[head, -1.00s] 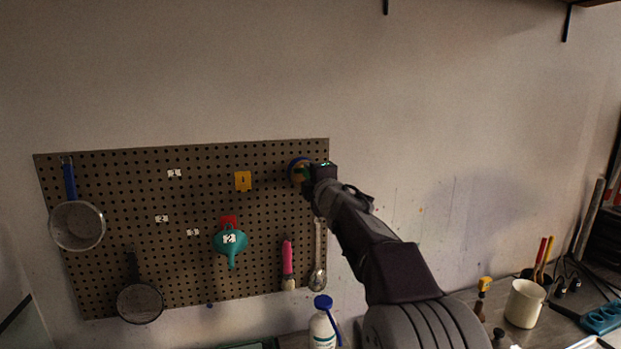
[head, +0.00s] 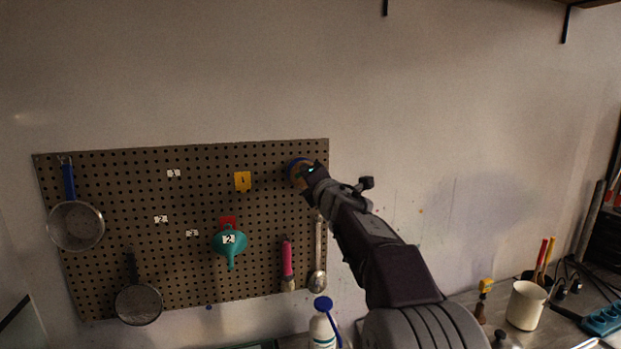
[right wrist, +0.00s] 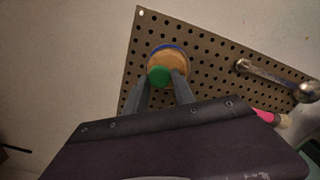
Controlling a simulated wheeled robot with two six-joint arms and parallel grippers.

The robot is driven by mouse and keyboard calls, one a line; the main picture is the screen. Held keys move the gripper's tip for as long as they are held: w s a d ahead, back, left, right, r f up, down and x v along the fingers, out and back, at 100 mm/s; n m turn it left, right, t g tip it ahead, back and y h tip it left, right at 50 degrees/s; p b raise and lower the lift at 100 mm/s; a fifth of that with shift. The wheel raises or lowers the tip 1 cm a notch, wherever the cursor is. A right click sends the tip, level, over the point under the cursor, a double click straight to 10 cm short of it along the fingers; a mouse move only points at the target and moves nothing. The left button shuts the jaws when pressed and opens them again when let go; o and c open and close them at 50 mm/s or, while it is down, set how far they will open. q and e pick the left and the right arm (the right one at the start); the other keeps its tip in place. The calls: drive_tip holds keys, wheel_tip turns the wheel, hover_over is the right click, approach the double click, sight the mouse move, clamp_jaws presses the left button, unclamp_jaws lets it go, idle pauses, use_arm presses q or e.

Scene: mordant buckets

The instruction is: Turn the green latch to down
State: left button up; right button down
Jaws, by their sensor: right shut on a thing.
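The green latch (right wrist: 159,77) shows in the right wrist view as a green end between my fingertips, in front of a round tan and blue base (right wrist: 169,58) on the pegboard. In the head view the blue and tan base (head: 295,168) sits at the board's upper right corner, and my gripper hides the latch there. My right gripper (head: 308,176) is at the base; in the right wrist view its two fingers (right wrist: 162,90) are shut on the latch. Which way the latch points is hard to tell. My left gripper is not in view.
A white bottle (head: 321,329) and a cream mug (head: 525,305) stand below.

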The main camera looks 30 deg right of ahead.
idle(0.3)
drive_tip(key=c, duration=1.2)
unclamp_jaws()
drive_tip(key=shift+o, duration=0.7)
drive_tip(key=v, duration=0.9)
drive_tip(key=shift+b, duration=0.35)
drive_tip(key=shift+w, duration=0.1)
